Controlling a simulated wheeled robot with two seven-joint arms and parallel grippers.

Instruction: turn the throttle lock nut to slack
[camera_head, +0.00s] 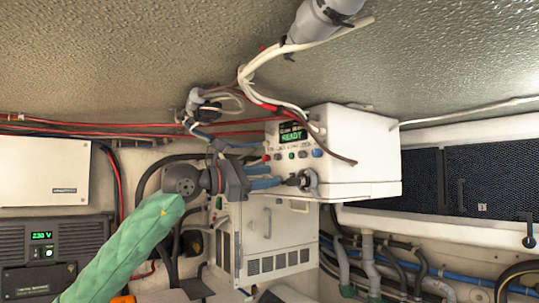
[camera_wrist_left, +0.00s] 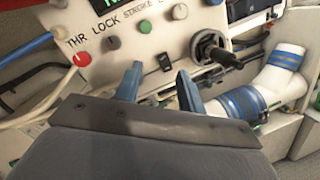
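A white control box (camera_head: 355,150) with a lit READY display carries a row of coloured knobs. In the left wrist view its panel (camera_wrist_left: 100,68) bears the printed words THR LOCK and STROKE. Below the row, a dark round fitting with a black grip (camera_wrist_left: 213,46) sticks out; it also shows in the head view (camera_head: 308,181). I cannot tell for sure that it is the throttle lock nut. My left gripper (camera_head: 272,177) points at the panel, just left of this fitting. Its two blue fingers (camera_wrist_left: 158,80) are apart with nothing between them.
A white pipe with blue bands (camera_wrist_left: 265,88) lies right of the fingers in the wrist view. White and red cables (camera_head: 245,82) hang above and left of the box. A white cabinet (camera_head: 278,235) stands below. A dark inverter (camera_head: 55,250) is at left.

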